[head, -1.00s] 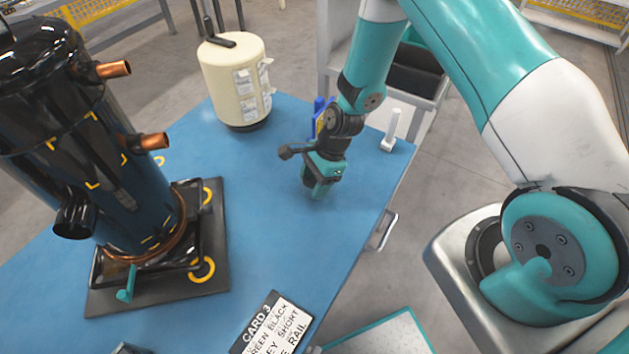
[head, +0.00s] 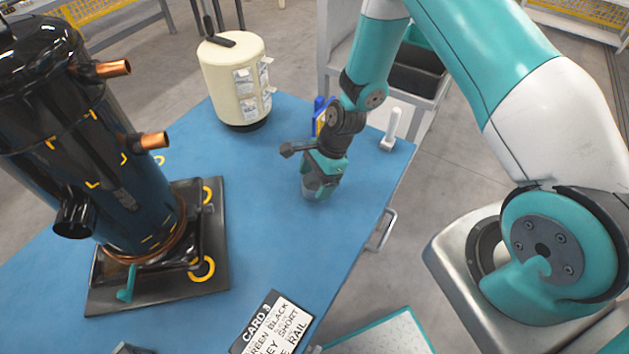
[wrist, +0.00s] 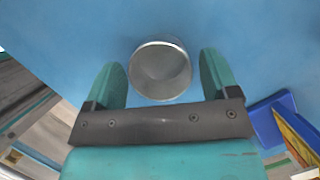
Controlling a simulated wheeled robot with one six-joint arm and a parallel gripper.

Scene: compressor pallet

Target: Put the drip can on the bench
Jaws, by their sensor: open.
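The drip can is a small grey metal cup (wrist: 160,71), open at the top. In the wrist view it stands upright on the blue bench (wrist: 60,30), between and slightly beyond the fingertips. My gripper (wrist: 166,80) is open, with a teal finger on each side of the can and a visible gap at both sides. In the head view my gripper (head: 320,184) is low over the bench (head: 265,190), and the can's grey side (head: 314,192) shows partly below it.
A black compressor (head: 90,150) stands on a dark pallet at the left. A cream tank (head: 237,80) stands at the back. A blue bin (head: 318,106) and a white upright piece (head: 391,130) are behind my gripper. A card (head: 272,325) lies at the front. The bench middle is clear.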

